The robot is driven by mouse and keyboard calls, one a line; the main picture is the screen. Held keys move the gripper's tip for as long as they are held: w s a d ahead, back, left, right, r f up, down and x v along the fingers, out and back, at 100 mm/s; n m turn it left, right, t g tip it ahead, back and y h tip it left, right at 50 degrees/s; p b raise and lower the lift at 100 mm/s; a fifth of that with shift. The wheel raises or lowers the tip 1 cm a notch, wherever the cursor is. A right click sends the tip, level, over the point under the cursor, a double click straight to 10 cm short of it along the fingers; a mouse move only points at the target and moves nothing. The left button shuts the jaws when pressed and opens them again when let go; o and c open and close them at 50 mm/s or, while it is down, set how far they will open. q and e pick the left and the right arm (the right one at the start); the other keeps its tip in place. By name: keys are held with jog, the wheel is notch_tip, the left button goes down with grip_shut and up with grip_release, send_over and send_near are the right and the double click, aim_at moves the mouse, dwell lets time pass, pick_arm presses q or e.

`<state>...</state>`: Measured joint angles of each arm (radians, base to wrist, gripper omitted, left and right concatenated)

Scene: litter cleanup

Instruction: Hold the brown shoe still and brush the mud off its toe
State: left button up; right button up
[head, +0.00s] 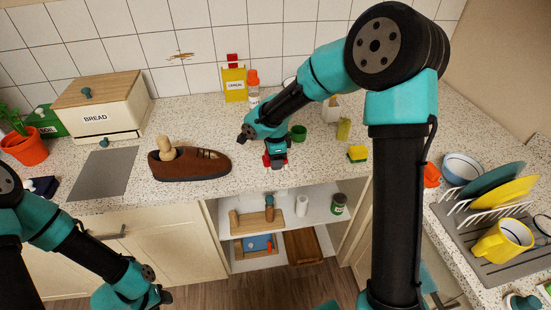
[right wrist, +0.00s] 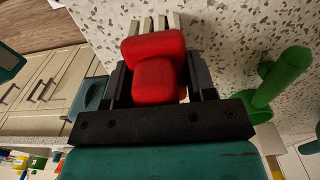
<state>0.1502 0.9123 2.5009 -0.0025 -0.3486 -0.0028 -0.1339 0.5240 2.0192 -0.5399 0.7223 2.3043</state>
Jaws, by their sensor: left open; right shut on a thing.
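The brown shoe (head: 190,166) lies on the counter at left of centre in the head view, with a pale wooden piece (head: 165,147) sticking out of its opening. Its laces and toe point right; I cannot make out mud on the toe. My right gripper (head: 275,158) is shut on a red-handled brush, right of the shoe and apart from it. In the right wrist view the red brush (right wrist: 155,75) sits between the fingers, with pale bristles beyond. My left gripper (head: 165,297) is open and empty, low in front of the cabinets, away from the shoe.
A grey mat (head: 103,172) lies left of the shoe, before a bread box (head: 100,103). A green object (head: 298,133) and a yellow sponge (head: 357,153) are right of my right gripper. A dish rack (head: 480,225) stands far right. Counter between shoe and brush is clear.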

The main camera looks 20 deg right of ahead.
jog(key=shift+c, duration=0.5)
jog(key=shift+r, duration=0.2)
jog(key=shift+r, duration=2.35)
jog(key=a+r+n, duration=0.5)
jog(key=a+n, duration=0.3)
jog(key=n, duration=0.2)
jog(key=a+r+n, duration=0.6)
jog(key=a+n, duration=0.3)
jog(key=n, duration=0.1)
jog(key=shift+w+r, duration=0.15)
jog(key=shift+w, duration=0.1)
